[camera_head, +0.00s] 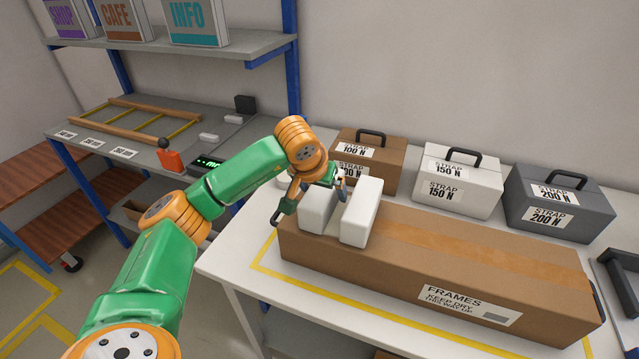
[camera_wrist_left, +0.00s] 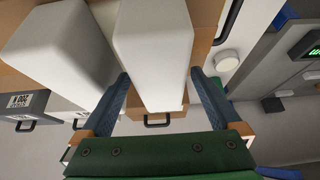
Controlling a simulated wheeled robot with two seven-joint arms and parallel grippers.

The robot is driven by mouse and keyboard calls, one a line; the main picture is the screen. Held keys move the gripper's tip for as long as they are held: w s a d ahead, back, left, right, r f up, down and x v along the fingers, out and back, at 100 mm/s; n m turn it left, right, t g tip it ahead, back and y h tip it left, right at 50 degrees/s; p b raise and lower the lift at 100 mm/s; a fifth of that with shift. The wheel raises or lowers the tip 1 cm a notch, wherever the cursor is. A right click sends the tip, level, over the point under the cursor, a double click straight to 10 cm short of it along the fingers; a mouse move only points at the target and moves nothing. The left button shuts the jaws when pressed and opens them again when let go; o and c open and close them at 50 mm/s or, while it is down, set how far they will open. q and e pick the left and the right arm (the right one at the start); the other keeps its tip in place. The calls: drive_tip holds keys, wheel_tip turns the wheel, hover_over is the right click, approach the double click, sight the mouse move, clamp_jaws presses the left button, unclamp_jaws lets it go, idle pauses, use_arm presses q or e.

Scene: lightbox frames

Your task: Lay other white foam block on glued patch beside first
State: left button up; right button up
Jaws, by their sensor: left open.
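Two white foam blocks stand side by side on the left end of the long cardboard box (camera_head: 400,285) marked FRAMES, with a narrow gap between them. My left gripper (camera_head: 314,200) is at the left block (camera_head: 316,212), with one finger on its outer side and one in the gap. The right block (camera_head: 361,212) is clear of the fingers' span. In the left wrist view, the open fingers of my left gripper (camera_wrist_left: 160,80) straddle one block (camera_wrist_left: 152,50); the other block (camera_wrist_left: 60,50) is beside it. No glued patch can be made out. My right gripper is out of view.
Behind the box stand a brown case (camera_head: 368,160), a white case (camera_head: 458,182) and a grey case (camera_head: 557,200), all with handles. A dark object (camera_head: 622,285) is at the right edge. A shelved bench with a wooden frame (camera_head: 135,120) is at the left.

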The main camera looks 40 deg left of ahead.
use_arm(q)
drive_tip(key=v, duration=1.1)
drive_tip(key=shift+s+r+b, duration=0.2)
drive_tip(key=shift+r+b, duration=0.1)
drive_tip(key=shift+b, duration=0.1)
drive_tip(key=shift+f, duration=0.1)
